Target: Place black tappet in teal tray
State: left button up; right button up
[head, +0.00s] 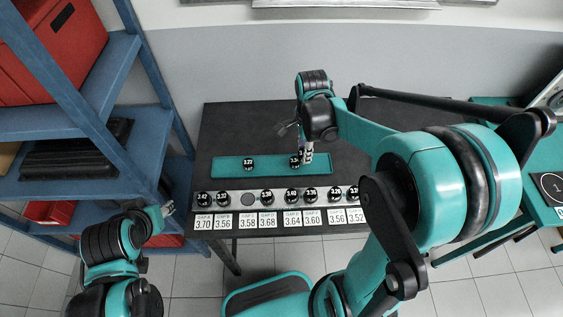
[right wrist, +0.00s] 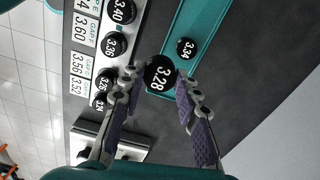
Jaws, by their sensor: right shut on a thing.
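The teal tray (head: 270,168) lies on the dark table, behind a pale rack. My right gripper (head: 307,155) is shut on another black tappet (head: 295,160), marked 3.28 in the right wrist view (right wrist: 160,73), at the tray's right part. I cannot tell whether this tappet touches the tray floor. My left gripper (head: 168,208) is left of the table, away from the tray; its jaw state is unclear.
The rack (head: 249,200) holds several black tappets in a row and has one bare round spot. White number labels (head: 265,221) lie along its front. A blue shelf (head: 50,120) with red bins stands at the left. A teal bench (head: 535,205) stands at the right.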

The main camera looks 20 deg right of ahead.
jog(key=w+a+f+b, duration=0.1)
jog(key=w+a+f, duration=0.1)
jog(key=w+a+f+b, duration=0.1)
jog(key=w+a+f, duration=0.1)
jog(key=a, duration=0.1)
jog(key=w+a+f+b, duration=0.1)
jog(key=w+a+f, duration=0.1)
jog(key=w+a, duration=0.1)
jog(key=shift+w+a+f, duration=0.1)
jog(key=shift+f, duration=0.25)
jog(key=shift+f+b, duration=0.7)
jog(key=shift+f, duration=1.35)
jog(key=shift+f, duration=0.15)
jog(key=o, duration=1.2)
jog(key=shift+c, duration=0.2)
